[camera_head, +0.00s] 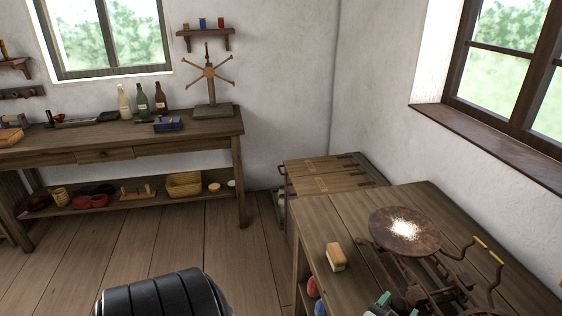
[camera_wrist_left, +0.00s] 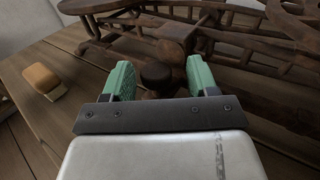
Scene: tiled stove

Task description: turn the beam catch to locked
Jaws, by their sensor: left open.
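An old dark iron scale stands on the wooden table (camera_head: 322,222) at the lower right. Its round rusty pan (camera_head: 390,238) carries white powder. My left gripper (camera_head: 398,304) is at the bottom edge of the head view, by the near side of the scale. In the left wrist view its green fingers (camera_wrist_left: 160,82) are open. A dark round knob (camera_wrist_left: 156,73) shows between them, with a gap on each side. I cannot tell for sure whether this knob is the beam catch, or how it is set. My right gripper is not in view.
A wooden brush or block (camera_head: 335,258) lies on the table left of the scale. A wooden chest (camera_head: 325,177) stands behind the table. A workbench (camera_head: 110,148) with bottles is at the far left.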

